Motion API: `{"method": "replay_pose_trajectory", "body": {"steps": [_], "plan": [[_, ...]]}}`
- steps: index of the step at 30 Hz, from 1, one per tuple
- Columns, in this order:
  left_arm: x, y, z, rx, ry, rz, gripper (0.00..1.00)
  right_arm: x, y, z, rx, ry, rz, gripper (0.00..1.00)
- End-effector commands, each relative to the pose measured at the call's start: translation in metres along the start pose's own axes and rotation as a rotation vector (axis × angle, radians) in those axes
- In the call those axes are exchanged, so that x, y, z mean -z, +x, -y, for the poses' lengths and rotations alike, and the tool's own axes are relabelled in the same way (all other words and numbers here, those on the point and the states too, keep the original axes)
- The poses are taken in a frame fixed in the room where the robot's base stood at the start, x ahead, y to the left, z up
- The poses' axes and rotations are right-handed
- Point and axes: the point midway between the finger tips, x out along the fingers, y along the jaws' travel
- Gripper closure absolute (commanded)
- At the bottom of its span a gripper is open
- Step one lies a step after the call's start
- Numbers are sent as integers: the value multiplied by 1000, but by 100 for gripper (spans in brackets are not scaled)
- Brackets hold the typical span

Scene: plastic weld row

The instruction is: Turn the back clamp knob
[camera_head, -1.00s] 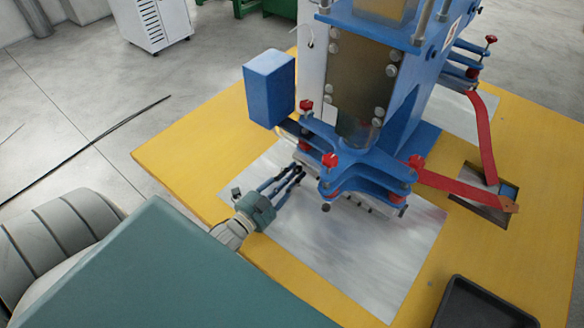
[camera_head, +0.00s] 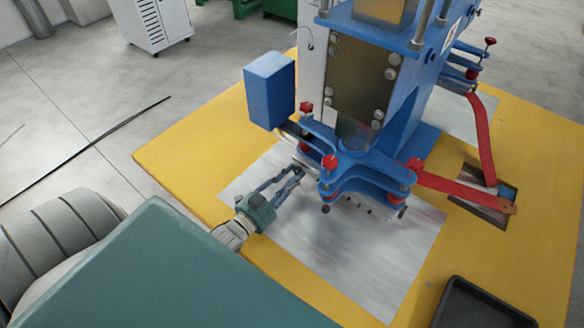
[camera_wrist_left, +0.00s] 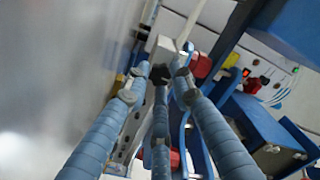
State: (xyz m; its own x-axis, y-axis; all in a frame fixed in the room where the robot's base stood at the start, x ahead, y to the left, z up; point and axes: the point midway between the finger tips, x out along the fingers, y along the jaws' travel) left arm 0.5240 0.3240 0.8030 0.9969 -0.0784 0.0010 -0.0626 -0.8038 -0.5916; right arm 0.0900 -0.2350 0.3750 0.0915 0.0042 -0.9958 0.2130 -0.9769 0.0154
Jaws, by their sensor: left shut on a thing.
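The blue clamp assembly (camera_head: 365,172) with red knobs stands at the foot of the blue machine. One red knob (camera_head: 306,108) is at its back left, another (camera_head: 330,161) at its front and a third (camera_head: 417,163) at its right. My left gripper (camera_head: 299,170) reaches in from the left, low at the clamp's left side. In the left wrist view its blue fingers (camera_wrist_left: 162,72) converge on a small part at the clamp, mostly hidden between the tips. A red knob (camera_wrist_left: 202,66) shows just beside the fingertips there. My right gripper is out of view.
The machine stands on a yellow table (camera_head: 200,160) with a grey metal plate (camera_head: 330,262). A blue box (camera_head: 268,90) juts out above my left gripper. A red strap (camera_head: 460,187) runs right. A black tray (camera_head: 480,305) sits at the front right.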

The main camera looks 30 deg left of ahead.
Motion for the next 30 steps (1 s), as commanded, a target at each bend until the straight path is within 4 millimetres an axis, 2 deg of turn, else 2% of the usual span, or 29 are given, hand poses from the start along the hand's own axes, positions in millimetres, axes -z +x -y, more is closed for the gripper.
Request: {"method": "replay_pose_trajectory", "body": {"steps": [3, 4, 6, 15, 19, 30], "plan": [[-2, 0, 2, 2, 1, 3, 100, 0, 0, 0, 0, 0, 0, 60], [-2, 0, 2, 2, 1, 3, 73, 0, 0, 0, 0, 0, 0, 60], [-2, 0, 1, 1, 2, 3, 59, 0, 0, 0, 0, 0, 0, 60], [-1, -1, 0, 0, 1, 2, 58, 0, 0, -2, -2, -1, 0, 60], [-1, -11, 0, -1, 1, 2, 58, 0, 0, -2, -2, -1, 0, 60], [-2, -86, 0, -1, 1, 6, 58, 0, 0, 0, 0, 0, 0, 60]]}}
